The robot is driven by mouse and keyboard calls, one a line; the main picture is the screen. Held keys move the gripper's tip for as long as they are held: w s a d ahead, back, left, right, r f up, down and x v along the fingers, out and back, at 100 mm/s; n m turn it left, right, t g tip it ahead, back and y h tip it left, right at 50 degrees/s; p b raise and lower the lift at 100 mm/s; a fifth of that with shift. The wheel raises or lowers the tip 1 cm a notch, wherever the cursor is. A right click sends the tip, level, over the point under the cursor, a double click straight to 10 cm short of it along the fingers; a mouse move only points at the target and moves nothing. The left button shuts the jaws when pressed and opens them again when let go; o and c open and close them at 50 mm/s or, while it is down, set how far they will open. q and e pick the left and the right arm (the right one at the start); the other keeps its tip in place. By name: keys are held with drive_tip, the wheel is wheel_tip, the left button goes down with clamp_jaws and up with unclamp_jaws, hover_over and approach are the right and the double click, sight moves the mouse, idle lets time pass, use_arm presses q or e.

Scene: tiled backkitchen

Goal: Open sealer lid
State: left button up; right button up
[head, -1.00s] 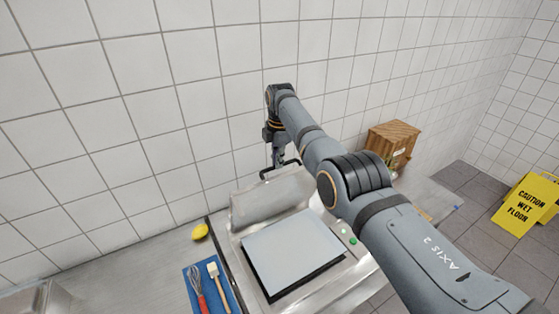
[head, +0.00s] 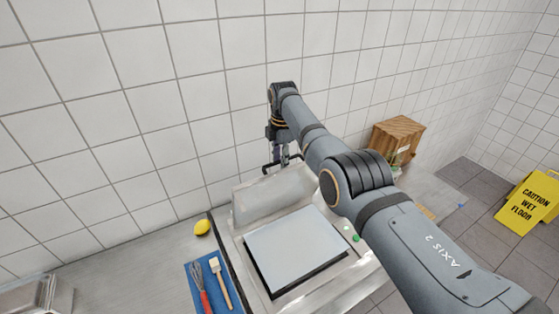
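The sealer (head: 252,249) stands on the counter, with a pale flat plate (head: 296,247) on its top. Its lid (head: 262,197) is raised at the back and leans towards the wall, with a dark handle (head: 268,168) on its upper edge. My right gripper (head: 281,160) points down at the handle; it is small and partly hidden, so I cannot tell whether its fingers are open or touch the handle. My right arm crosses the right side of the sealer and hides part of it. My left gripper is out of view.
A lemon (head: 202,227) and a blue cloth (head: 237,299) with a whisk (head: 200,284) and a brush (head: 220,280) lie left of the sealer. A wooden crate (head: 397,138) stands behind my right arm. A yellow wet-floor sign (head: 526,205) is on the floor at right.

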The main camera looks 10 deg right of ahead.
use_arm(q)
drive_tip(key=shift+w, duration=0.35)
use_arm(e)
wheel_tip(320, 180, up, 11)
drive_tip(key=shift+s+r, duration=0.15)
drive_tip(key=shift+s, duration=0.1)
drive_tip(key=shift+w, duration=0.2)
drive_tip(key=shift+f, duration=0.2)
